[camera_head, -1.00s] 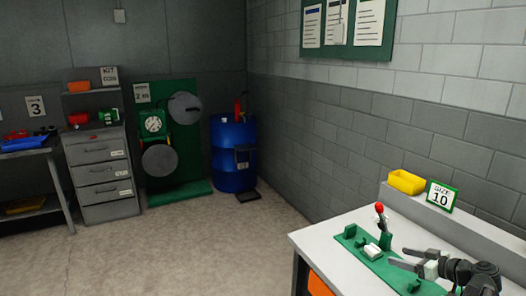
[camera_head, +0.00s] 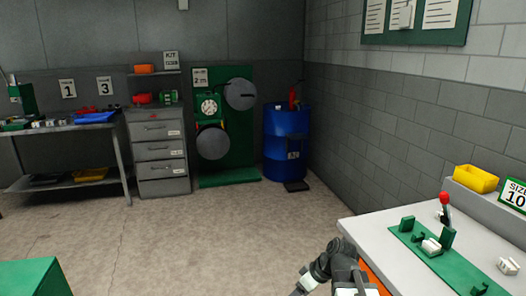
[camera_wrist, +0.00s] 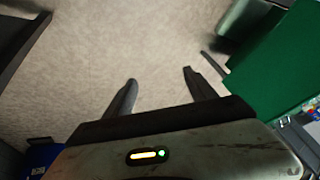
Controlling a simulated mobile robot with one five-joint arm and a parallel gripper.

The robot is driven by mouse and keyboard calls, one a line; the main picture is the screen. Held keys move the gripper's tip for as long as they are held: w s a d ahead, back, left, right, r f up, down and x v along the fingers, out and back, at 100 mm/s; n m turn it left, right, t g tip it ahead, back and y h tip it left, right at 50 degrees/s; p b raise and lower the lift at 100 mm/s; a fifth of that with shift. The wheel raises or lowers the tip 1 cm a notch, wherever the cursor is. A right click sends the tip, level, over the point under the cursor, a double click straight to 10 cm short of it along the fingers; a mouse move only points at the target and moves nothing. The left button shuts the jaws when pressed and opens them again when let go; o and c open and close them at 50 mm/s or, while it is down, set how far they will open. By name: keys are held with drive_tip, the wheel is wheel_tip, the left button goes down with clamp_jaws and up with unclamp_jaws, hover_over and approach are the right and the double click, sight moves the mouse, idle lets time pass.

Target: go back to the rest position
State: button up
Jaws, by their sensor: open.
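My gripper (camera_wrist: 160,78) shows in the wrist view with its two dark fingers apart. Nothing is between them, only the pale floor beyond. In the head view my arm is folded at the bottom, just left of the white-topped bench (camera_head: 375,236); the fingertips are not clear there. On the bench a green fixture (camera_head: 462,267) carries a red-knobbed lever (camera_head: 445,200) and a white block (camera_head: 431,246). Another white block (camera_head: 508,266) lies on the bench to the right of the fixture, apart from my gripper.
A yellow bin (camera_head: 476,179) and a size 10 sign (camera_head: 514,195) stand at the bench's back. A blue barrel (camera_head: 286,145), a drawer cabinet (camera_head: 158,150) and a table (camera_head: 70,127) line the far side. A green surface (camera_head: 35,278) is at lower left. Open floor lies between.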

drive_tip(key=s+d+f+m+g+h, duration=0.2)
drive_tip(key=s+d+f+m+h, duration=0.3)
drive_tip(key=m, duration=0.3)
wheel_tip(320, 180, up, 15)
drive_tip(key=d+m+p, duration=0.1)
drive_tip(key=p, duration=1.2)
drive_tip(key=shift+s+h+p, duration=0.15)
drive_tip(key=shift+h+p, duration=0.15)
